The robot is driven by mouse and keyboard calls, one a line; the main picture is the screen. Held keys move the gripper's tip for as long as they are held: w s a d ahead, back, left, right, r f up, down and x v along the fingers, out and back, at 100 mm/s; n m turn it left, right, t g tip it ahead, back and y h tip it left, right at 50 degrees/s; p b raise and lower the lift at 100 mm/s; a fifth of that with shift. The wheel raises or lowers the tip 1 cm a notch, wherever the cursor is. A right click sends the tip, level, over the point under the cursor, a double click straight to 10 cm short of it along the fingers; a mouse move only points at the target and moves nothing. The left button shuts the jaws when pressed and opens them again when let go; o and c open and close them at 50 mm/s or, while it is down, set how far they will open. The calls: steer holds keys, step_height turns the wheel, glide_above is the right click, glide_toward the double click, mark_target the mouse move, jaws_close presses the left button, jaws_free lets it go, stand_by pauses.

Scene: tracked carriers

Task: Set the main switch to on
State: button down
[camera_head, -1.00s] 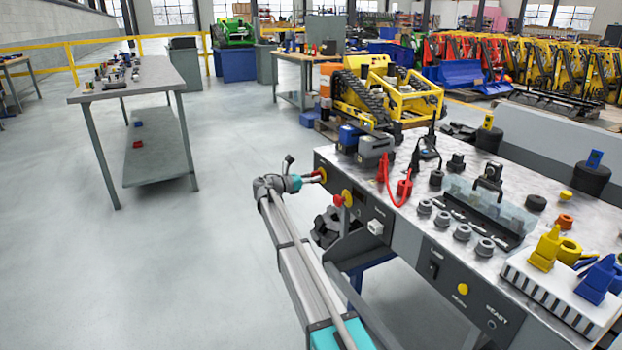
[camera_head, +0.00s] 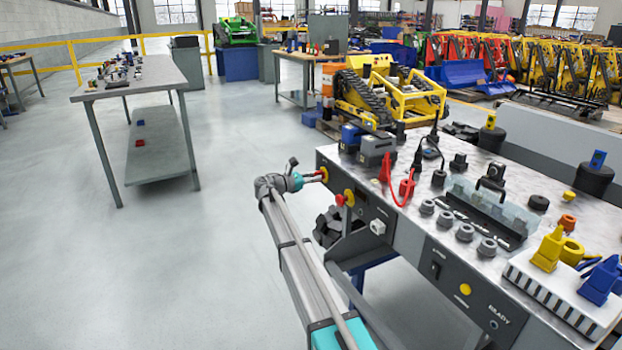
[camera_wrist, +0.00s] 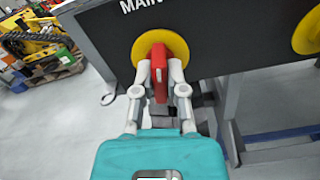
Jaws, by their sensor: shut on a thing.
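The main switch (camera_wrist: 159,66) is a red handle on a round yellow plate, fixed to the dark front panel under lettering that reads "MAIN". In the wrist view its red handle stands upright. My gripper (camera_wrist: 160,80) has a finger on each side of the red handle and is shut on it. In the head view the switch (camera_head: 323,174) is at the left end of the bench's front panel, with my gripper (camera_head: 314,176) at it. The gripper hides part of the switch there.
A second yellow plate with a red knob (camera_head: 345,198) sits just right on the panel. The bench (camera_head: 470,200) carries several plugs, sockets, a red cable and a white block. A grey table (camera_head: 140,80) stands at the left, with clear floor between.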

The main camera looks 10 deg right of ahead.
steer(key=m, duration=0.3)
steer(key=d+m, duration=0.1)
steer(key=shift+s+m, duration=0.3)
steer(key=m, duration=0.3)
steer(key=shift+f+m, duration=0.15)
steer(key=shift+m, duration=0.25)
steer(key=m, duration=0.3)
steer(key=shift+s+m, duration=0.15)
steer(key=shift+m, duration=0.15)
steer(key=shift+a+f+m, duration=0.1)
steer(key=shift+f+m, duration=0.05)
steer(key=shift+m, duration=1.55)
steer(key=c, duration=0.7)
jaws_free()
steer(key=shift+c, duration=0.2)
steer(key=shift+o, duration=0.3)
steer(key=shift+a, duration=0.15)
